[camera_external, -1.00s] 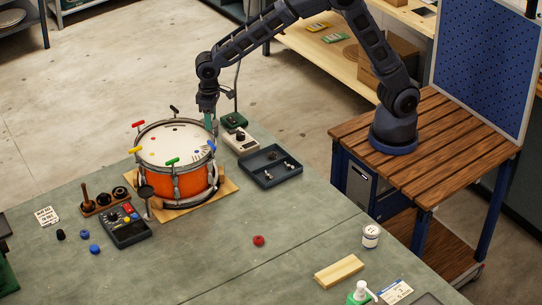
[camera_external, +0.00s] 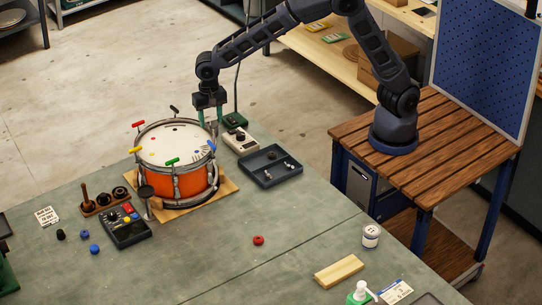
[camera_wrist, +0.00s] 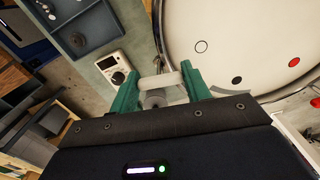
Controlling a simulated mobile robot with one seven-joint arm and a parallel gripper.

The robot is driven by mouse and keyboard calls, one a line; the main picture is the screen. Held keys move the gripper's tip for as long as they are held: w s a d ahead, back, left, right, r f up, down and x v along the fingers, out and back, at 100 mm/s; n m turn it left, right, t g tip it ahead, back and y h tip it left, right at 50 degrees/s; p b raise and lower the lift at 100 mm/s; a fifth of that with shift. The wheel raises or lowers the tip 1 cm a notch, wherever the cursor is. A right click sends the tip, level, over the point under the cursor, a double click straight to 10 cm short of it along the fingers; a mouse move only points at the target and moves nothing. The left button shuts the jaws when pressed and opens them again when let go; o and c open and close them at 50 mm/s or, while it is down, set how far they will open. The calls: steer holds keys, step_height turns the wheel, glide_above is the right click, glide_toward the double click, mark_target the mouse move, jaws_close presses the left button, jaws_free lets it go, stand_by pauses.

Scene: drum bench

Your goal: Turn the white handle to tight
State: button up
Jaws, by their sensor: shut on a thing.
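The orange drum (camera_external: 165,184) stands on a wooden board, with coloured T-handles around its white top. My gripper (camera_external: 208,122) is at the drum's far right rim, pointing down. In the wrist view my green-fingered gripper (camera_wrist: 160,75) is shut on the white handle (camera_wrist: 160,82), whose bar spans between the fingers. Beside it on the drum head is a hollow circle mark (camera_wrist: 201,46). In the external view the white handle is hard to make out behind the fingers. How tight it is cannot be told.
The blue handle (camera_external: 212,145), green handle (camera_external: 172,161), red handle (camera_external: 138,124) and black handle (camera_external: 174,109) stand around the rim. A white meter box (camera_external: 241,141) and a dark tray (camera_external: 262,178) are close on the right.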

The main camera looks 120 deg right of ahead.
mark_target(212, 118)
steer(key=m, duration=0.4)
steer(key=shift+r+m, duration=0.1)
steer(key=shift+m, duration=0.2)
steer(key=m, duration=0.3)
steer(key=shift+m, duration=0.3)
steer(key=m, duration=0.4)
steer(key=shift+m, duration=1.8)
steer(key=o, duration=1)
steer(key=shift+c, duration=0.2)
step_height(212, 118, up, 11)
